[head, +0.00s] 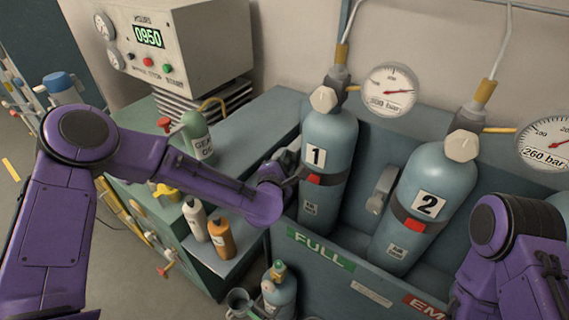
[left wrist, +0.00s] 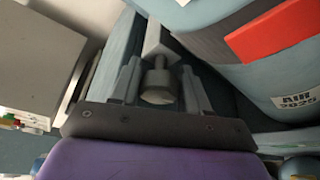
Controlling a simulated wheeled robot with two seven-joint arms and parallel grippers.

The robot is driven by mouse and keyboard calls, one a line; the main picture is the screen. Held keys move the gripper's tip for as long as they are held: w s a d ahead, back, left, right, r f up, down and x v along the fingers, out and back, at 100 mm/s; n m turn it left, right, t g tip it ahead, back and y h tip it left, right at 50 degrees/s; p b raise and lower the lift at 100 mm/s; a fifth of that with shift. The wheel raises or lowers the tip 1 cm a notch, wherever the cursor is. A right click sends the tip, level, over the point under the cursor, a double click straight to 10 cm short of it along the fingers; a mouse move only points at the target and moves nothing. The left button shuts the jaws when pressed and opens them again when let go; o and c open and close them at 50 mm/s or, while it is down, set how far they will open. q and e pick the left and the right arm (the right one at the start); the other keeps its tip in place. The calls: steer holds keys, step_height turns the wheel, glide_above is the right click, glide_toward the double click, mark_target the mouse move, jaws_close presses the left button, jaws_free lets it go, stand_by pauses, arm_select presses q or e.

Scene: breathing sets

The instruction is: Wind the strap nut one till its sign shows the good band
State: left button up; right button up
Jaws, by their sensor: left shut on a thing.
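Cylinder one (head: 328,150) is a blue bottle marked 1, standing upright in the rack, with a grey strap around it. A red sign (head: 313,180) shows on that strap, and it also shows large in the left wrist view (left wrist: 278,33). Strap nut one (left wrist: 158,86) is a grey knob at the left of cylinder one. My left gripper (head: 287,172) is shut on the nut, with one finger on each side of it. In the head view the jaws and nut are small and partly hidden. My right gripper is outside both views.
Cylinder two (head: 420,205) stands right of cylinder one, with its own strap and red sign (head: 414,225). A grey latch-like part (head: 381,190) lies between them. A green bottle (head: 197,138), a white bottle (head: 195,220) and an orange bottle (head: 222,238) stand left of the rack.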

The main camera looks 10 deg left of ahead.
arm_select(q)
steer(key=m+b, duration=0.1)
steer(key=b, duration=0.1)
steer(key=m+t+b, duration=0.1)
steer(key=m+b, duration=0.1)
steer(key=b, duration=0.1)
steer(key=shift+f+m+t+y, duration=0.3)
steer(key=shift+f+y, duration=0.1)
steer(key=shift+r+m+t+b, duration=0.15)
steer(key=shift+m+t+b, duration=0.45)
steer(key=shift+m+b, duration=1.1)
steer(key=o, duration=0.7)
steer(key=shift+r, duration=0.1)
steer(key=shift+s, duration=0.15)
steer(key=s+b, duration=0.3)
steer(key=s, duration=0.7)
steer(key=shift+s+f, duration=0.2)
steer(key=shift+f, duration=0.15)
